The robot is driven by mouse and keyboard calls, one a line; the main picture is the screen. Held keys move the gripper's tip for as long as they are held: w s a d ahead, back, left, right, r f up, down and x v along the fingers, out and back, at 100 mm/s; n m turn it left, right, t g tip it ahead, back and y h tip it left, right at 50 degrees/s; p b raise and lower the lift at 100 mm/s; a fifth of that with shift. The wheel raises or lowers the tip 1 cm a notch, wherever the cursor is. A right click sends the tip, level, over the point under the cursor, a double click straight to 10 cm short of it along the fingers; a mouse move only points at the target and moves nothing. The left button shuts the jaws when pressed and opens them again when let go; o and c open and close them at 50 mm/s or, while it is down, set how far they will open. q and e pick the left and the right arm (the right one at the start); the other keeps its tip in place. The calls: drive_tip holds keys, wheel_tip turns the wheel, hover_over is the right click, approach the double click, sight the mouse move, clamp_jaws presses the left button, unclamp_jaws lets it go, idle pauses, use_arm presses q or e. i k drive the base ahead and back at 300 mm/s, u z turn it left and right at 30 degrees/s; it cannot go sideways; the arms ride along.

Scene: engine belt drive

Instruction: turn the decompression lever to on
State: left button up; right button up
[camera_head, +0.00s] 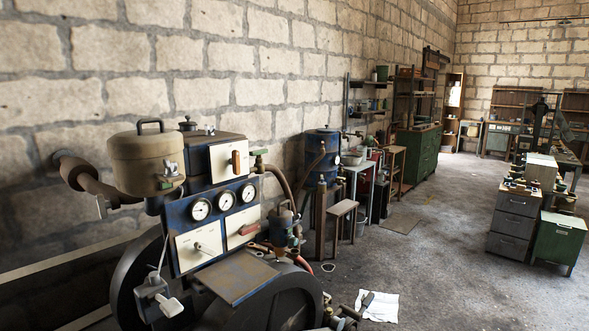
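The engine's blue control panel (180,222) stands at the left, with three round gauges (225,200) across it. An upper white plate (222,160) carries an upright orange-brown handle (236,160). A lower left plate (185,250) carries a small metal lever (207,250), and a lower right plate (236,226) carries a red handle (248,229) lying nearly level. The labels are too small to read, so I cannot tell which is the decompression lever or its setting. Neither of my grippers can be made out in the view.
A tan tank (146,160) sits above the panel, and large dark wheels (290,300) stand below. A grey handle-like part (158,298) juts out at lower left. A white cloth (378,305) lies on the floor. Drawer cabinets (513,222) stand right; the floor between is mostly clear.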

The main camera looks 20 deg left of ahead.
sight(234, 161)
drive_tip(key=z, duration=0.6)
drive_tip(key=i, duration=0.85)
drive_tip(key=u, duration=0.25)
